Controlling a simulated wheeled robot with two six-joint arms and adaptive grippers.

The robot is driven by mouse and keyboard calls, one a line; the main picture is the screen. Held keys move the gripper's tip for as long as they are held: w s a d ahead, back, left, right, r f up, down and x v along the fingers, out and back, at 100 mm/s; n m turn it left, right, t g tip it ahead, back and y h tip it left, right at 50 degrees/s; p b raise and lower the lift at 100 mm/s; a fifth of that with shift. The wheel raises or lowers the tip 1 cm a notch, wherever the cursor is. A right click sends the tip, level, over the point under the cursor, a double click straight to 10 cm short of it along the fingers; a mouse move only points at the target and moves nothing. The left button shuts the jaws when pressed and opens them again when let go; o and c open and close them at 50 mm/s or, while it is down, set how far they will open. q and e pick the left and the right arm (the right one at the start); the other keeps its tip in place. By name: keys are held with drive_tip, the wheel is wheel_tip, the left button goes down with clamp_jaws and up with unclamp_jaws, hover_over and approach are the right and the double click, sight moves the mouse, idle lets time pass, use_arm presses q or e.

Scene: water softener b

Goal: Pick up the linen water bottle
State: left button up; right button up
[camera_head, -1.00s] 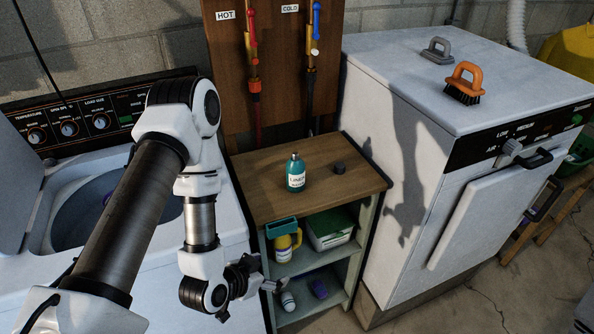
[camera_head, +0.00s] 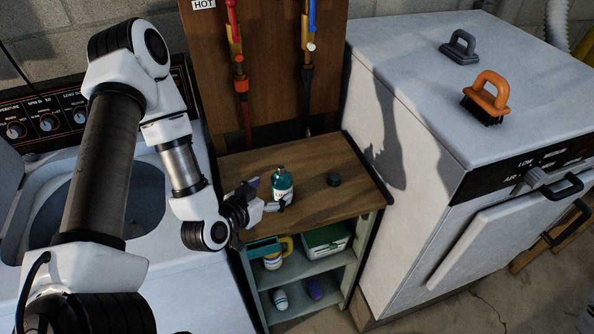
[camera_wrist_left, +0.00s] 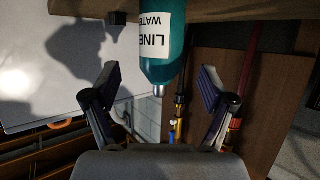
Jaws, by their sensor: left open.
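The linen water bottle (camera_head: 281,186) is teal with a white label and stands upright on the wooden top (camera_head: 317,215) of the small shelf unit. My left gripper (camera_head: 268,196) is open, just left of and close to the bottle in the head view. In the left wrist view, which looks upside down, the bottle (camera_wrist_left: 165,50) hangs from the top edge, its label reading "LINE... WATER". Its grey neck lies between the two spread fingers (camera_wrist_left: 158,88), toward the far side. I cannot tell whether a finger touches it. My right gripper is not in view.
A small dark cap (camera_head: 334,180) lies right of the bottle. The white dryer (camera_head: 440,130) rises at the right with an orange brush (camera_head: 487,95) and a grey one (camera_head: 459,46) on top. Hot and cold pipes (camera_head: 308,75) stand behind. The washer (camera_head: 115,205) is at left.

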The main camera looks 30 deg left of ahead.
sight(276, 188)
use_arm(q)
drive_tip(key=shift+w+f, duration=0.1)
drive_tip(key=shift+w, duration=0.3)
drive_tip(key=shift+p+x, duration=0.8)
drive_tip(key=shift+x, duration=0.1)
drive_tip(key=x, duration=0.4)
drive_tip(key=shift+s+f, duration=0.15)
drive_tip(key=shift+f, duration=0.15)
drive_tip(key=shift+s+r, duration=0.2)
drive_tip(key=shift+s, duration=0.05)
drive_tip(key=c, duration=0.4)
drive_tip(key=shift+s, duration=0.15)
drive_tip(key=c, duration=1.1)
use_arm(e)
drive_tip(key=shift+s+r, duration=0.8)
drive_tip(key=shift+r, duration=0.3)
